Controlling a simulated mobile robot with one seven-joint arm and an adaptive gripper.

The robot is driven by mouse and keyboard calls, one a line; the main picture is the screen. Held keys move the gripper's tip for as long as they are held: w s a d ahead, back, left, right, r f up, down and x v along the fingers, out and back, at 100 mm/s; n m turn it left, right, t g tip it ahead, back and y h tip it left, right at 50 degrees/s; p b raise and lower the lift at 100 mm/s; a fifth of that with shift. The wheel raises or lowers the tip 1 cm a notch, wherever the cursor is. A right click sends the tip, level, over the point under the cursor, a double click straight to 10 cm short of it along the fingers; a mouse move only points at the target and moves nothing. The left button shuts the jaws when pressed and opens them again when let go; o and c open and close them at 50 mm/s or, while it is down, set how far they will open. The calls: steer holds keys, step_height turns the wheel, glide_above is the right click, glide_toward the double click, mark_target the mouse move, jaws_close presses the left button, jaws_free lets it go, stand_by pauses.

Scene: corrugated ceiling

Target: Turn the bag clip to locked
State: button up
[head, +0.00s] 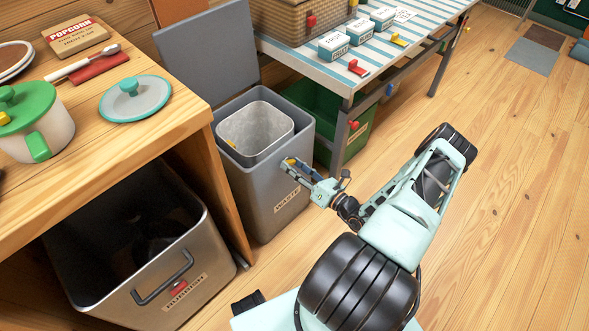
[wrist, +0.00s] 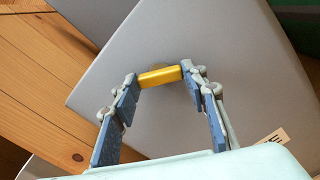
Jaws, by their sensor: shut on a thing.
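The bag clip is a yellow bar (wrist: 160,77) on the outer side of the grey bin (wrist: 205,110). In the wrist view it lies crosswise between my fingertips, slightly tilted, with a darker round part behind it. In the head view a little of the yellow clip (head: 290,161) shows by the upper right side of the grey bin (head: 262,190). My gripper (wrist: 159,78) is shut on the clip, one finger at each end; it also shows in the head view (head: 292,166). I see no locked marking; the fingers may cover part of the mount.
The grey bin's lid (head: 207,55) stands open, and a pale inner bucket (head: 255,131) sits inside. A green crate (head: 356,127) is under the striped table (head: 316,71). A metal bin (head: 215,262) stands under the wooden counter (head: 190,118).

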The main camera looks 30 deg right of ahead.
steer(key=m+b, duration=0.2)
steer(key=m, duration=0.9)
steer(key=shift+m+b, duration=0.3)
steer(key=shift+b, duration=0.1)
steer(key=shift+a, duration=0.1)
steer(key=o, duration=1.2)
steer(key=shift+c, duration=0.2)
steer(key=v, duration=1.2)
